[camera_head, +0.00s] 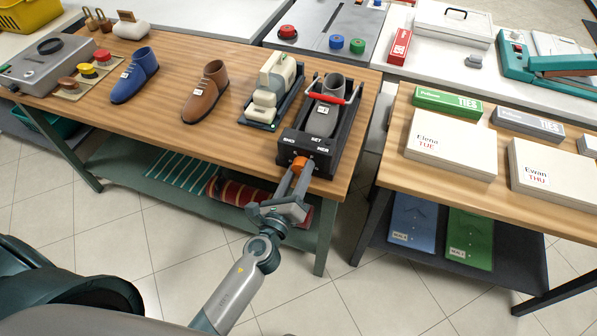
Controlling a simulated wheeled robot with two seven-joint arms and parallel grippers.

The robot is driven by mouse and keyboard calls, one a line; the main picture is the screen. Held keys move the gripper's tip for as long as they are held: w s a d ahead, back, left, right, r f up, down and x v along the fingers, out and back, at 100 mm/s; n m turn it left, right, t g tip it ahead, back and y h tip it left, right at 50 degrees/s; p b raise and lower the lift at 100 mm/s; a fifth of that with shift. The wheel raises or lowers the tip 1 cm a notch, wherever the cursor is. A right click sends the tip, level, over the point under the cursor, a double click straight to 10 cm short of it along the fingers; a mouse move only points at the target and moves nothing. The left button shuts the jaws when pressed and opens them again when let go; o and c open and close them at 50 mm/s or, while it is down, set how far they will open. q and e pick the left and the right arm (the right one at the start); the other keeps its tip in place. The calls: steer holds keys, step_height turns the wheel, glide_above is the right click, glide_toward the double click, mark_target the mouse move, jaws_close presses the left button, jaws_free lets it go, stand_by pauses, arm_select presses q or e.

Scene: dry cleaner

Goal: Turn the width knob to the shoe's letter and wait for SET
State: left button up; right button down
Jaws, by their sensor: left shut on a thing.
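The shoe machine (332,158), a black box with a red-handled clamp and a grey shoe form, stands at the right front of the wooden table. My left gripper (296,174) is at its front panel, shut on the orange width knob (299,162). The panel has small white labels, one of which looks like SET (316,139); whether it is lit I cannot tell. A brown shoe (205,92) and a blue shoe (135,75) stand to the left, each with a small white tag too small to read. My right gripper is not in view.
A cream last on a dark stand (267,97) is just left of the machine. A grey box with buttons (47,62) is at the far left. The right table (395,168) holds white boxes, one named Elena (452,152). A floor gap separates the tables.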

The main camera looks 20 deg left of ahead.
arm_select(q)
steer(key=shift+f, duration=0.1)
steer(key=o, duration=1)
steer(key=shift+o, duration=0.2)
steer(key=shift+s, duration=0.1)
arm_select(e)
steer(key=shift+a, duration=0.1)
arm_select(q)
steer(key=shift+s, duration=0.55)
steer(key=shift+s+f+b, duration=0.1)
steer(key=shift+s+b, duration=0.4)
steer(key=shift+s, duration=0.6)
steer(key=b, duration=0.6)
glide_toward(300, 172)
steer(key=s, duration=0.8)
steer(key=shift+s+a+r, duration=0.15)
steer(key=shift+a+r, duration=0.05)
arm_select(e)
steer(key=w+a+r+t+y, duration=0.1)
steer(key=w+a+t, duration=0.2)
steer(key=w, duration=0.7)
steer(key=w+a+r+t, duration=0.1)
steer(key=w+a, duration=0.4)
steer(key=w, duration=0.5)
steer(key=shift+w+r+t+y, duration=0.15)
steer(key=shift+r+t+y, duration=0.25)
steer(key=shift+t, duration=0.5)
